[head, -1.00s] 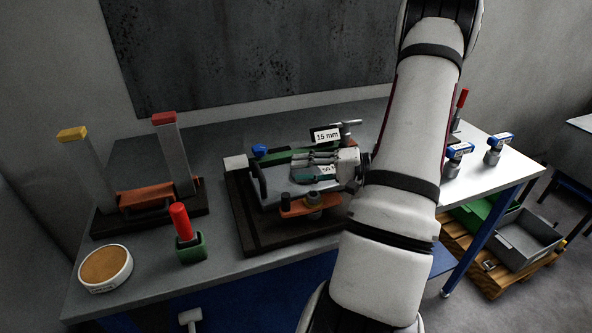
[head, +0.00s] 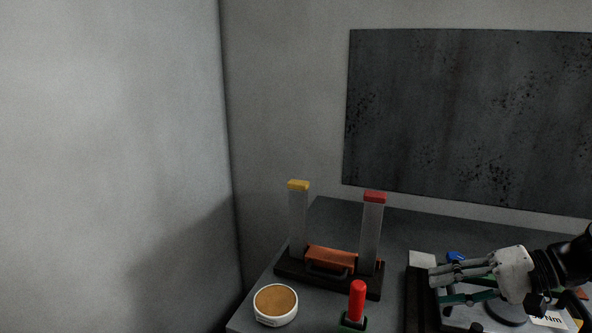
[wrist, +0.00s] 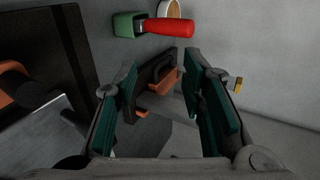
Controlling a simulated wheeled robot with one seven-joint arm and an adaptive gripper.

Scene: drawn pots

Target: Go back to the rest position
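My gripper (head: 466,283) is at the lower right of the head view, above the dark-based fixture on the workbench. In the wrist view my gripper (wrist: 163,100) has its two green-padded fingers spread apart with nothing held between them. Past the fingers, the wrist view shows an orange block with a black handle (wrist: 158,80). My arm beyond the wrist is mostly cut off by the right edge of the head view.
The bench (head: 320,222) holds a rack with yellow-topped (head: 298,215) and red-topped (head: 372,235) columns, a round white dish with brown filling (head: 276,304), and a red-handled tool in a green holder (head: 356,302). A dark board (head: 470,115) hangs on the wall behind.

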